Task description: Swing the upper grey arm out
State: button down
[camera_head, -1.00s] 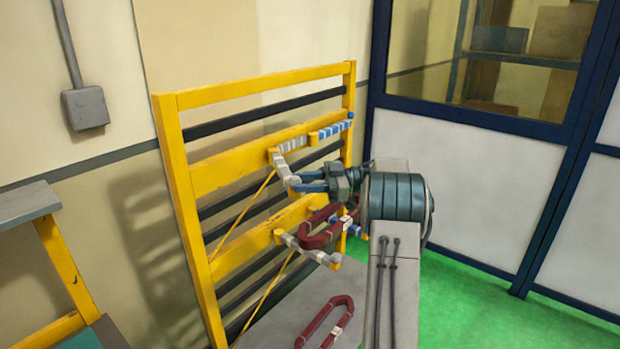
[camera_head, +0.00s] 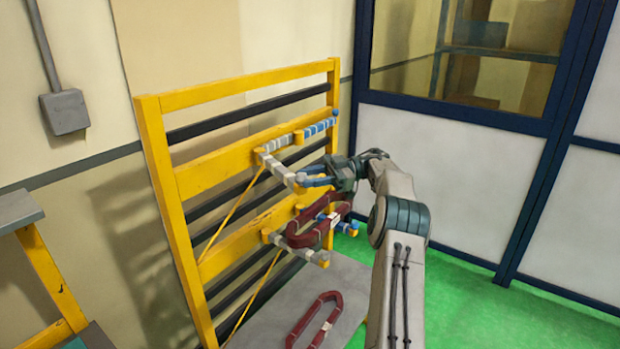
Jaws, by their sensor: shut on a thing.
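The upper grey arm (camera_head: 277,167) is a grey-and-white striped bar on the upper yellow rail. It is joined at its left end by a yellow hinge block and sticks out from the rail toward the lower right. My gripper (camera_head: 305,181) is at the outer end of this arm, with its blue fingers shut on it. The fingertips are small, and the exact contact is hard to see. The upper blue arm (camera_head: 318,130) lies along the same rail, farther right.
Below, a lower grey arm (camera_head: 290,250) sticks out beside a dark red oval coil (camera_head: 318,232) and a blue-tipped arm. Another red coil (camera_head: 312,322) lies on the grey table (camera_head: 262,325). The yellow rack (camera_head: 158,180) stands behind. Green floor is clear at right.

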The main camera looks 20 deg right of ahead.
dwell(0.3)
jog(key=c, duration=1)
grip_release()
jog(key=shift+c, duration=0.2)
jog(key=shift+d, duration=0.1)
